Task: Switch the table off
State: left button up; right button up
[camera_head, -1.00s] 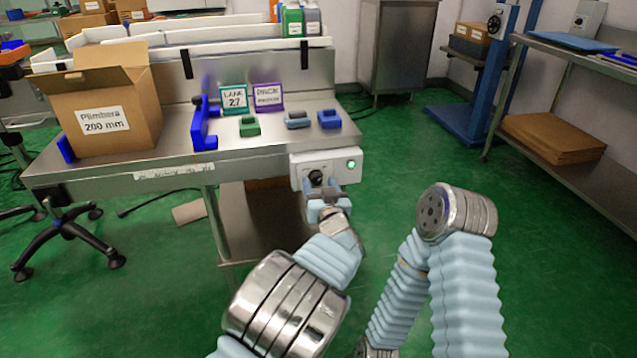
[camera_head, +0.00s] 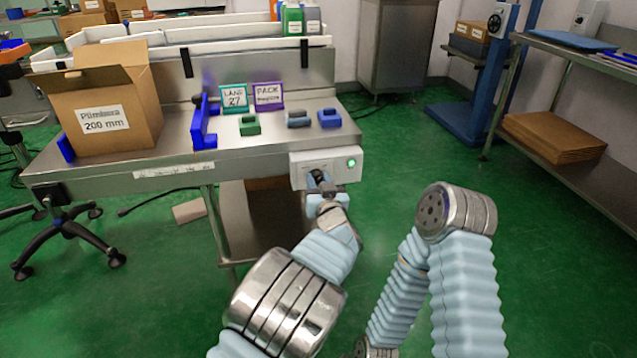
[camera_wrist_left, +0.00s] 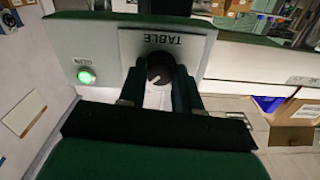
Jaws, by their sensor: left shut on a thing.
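The table's control box (camera_head: 344,170) is a pale box on the front edge of the steel table (camera_head: 250,153). It carries a lit green lamp (camera_head: 351,163) and a black rotary knob (camera_wrist_left: 160,68). In the left wrist view the panel reads TABLE upside down, the lamp (camera_wrist_left: 86,76) glows green, and a white mark shows on the knob. My left gripper (camera_head: 318,182) is at the box, its fingers (camera_wrist_left: 158,88) on both sides of the knob, shut on it. My right arm shows at the lower right; its gripper is not in view.
On the table stand an open carton (camera_head: 108,115), a blue bracket (camera_head: 203,125), two small signs (camera_head: 252,97) and small green, grey and blue blocks (camera_head: 298,119). A blue column stand (camera_head: 485,95) and a steel rack are at the right. Green floor between them is clear.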

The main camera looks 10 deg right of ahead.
pick_arm(q)
jog(key=shift+f+n+b, duration=0.25)
jog(key=shift+n+b, duration=0.65)
jog(key=shift+b, duration=0.25)
jog(key=n+b, duration=0.8)
jog(key=shift+a, duration=0.1)
jog(key=n+b, duration=0.3)
jog(key=n, duration=0.1)
jog(key=shift+b, duration=0.4)
jog(key=shift+r+n+b, duration=0.1)
jog(key=shift+n+b, duration=0.9)
jog(key=shift+n, duration=1)
jog(key=o, duration=1)
jog(key=shift+o, duration=0.2)
jog(key=shift+r, duration=0.1)
jog(key=s, duration=1.3)
jog(key=shift+s, duration=0.4)
